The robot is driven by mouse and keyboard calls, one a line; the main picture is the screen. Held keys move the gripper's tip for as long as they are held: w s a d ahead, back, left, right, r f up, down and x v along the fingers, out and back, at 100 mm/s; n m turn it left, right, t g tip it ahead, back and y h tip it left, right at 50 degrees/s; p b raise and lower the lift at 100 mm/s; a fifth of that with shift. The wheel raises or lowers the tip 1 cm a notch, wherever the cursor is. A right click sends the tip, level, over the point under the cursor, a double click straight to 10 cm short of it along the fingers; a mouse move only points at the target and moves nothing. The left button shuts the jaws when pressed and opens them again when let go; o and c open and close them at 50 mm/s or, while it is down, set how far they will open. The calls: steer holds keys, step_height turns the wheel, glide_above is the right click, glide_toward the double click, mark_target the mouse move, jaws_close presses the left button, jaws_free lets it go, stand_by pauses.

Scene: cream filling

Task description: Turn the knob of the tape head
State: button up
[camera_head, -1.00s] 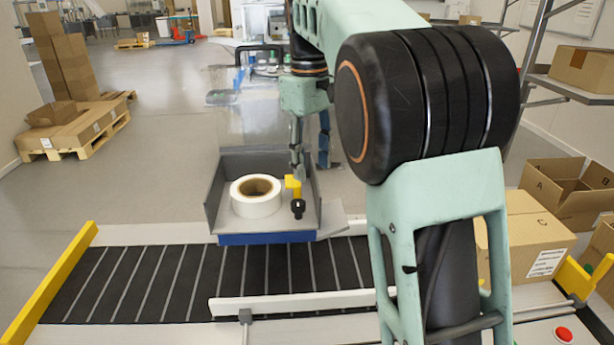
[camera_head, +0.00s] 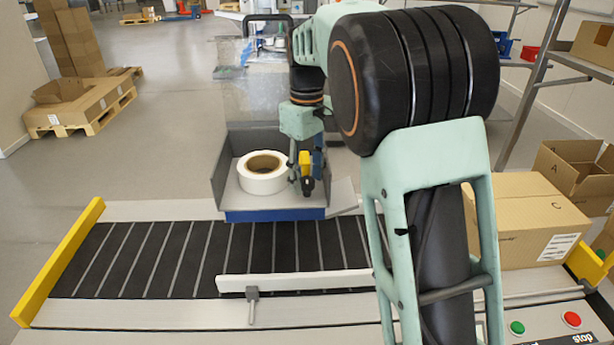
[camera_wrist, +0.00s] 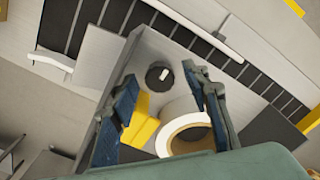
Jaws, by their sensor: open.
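The tape head's black round knob (camera_wrist: 158,75) has a white mark across its face. A yellow part (camera_wrist: 145,118) sits beside it. In the head view the knob (camera_head: 308,187) shows at the front right of the tape head, below the yellow part (camera_head: 305,159). A white tape roll (camera_head: 263,174) lies in the grey tray to its left. My gripper (camera_wrist: 165,78) is open, with one blue finger on each side of the knob in the wrist view. Contact with the knob cannot be told. In the head view my gripper (camera_head: 306,174) points down at the tape head.
The grey tray (camera_head: 222,182) has raised walls and a blue front edge. A black conveyor (camera_head: 160,257) with a white guide rail (camera_head: 295,284) runs in front. Cardboard boxes (camera_head: 525,225) stand at the right. A clear panel rises behind the tray.

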steer(key=shift+f, duration=0.1)
steer(key=shift+c, duration=0.5)
steer(key=c, duration=1.1)
steer(key=shift+o, duration=0.2)
steer(key=m+p, duration=0.2)
steer(key=m, duration=0.2)
steer(key=m+p, duration=0.2)
steer(key=m, duration=0.2)
steer(key=m+p, duration=0.1)
steer(key=m, duration=0.4)
steer(key=m+p, duration=0.1)
steer(key=m, duration=0.3)
steer(key=shift+m+p, duration=0.35)
steer(key=shift+m, duration=0.05)
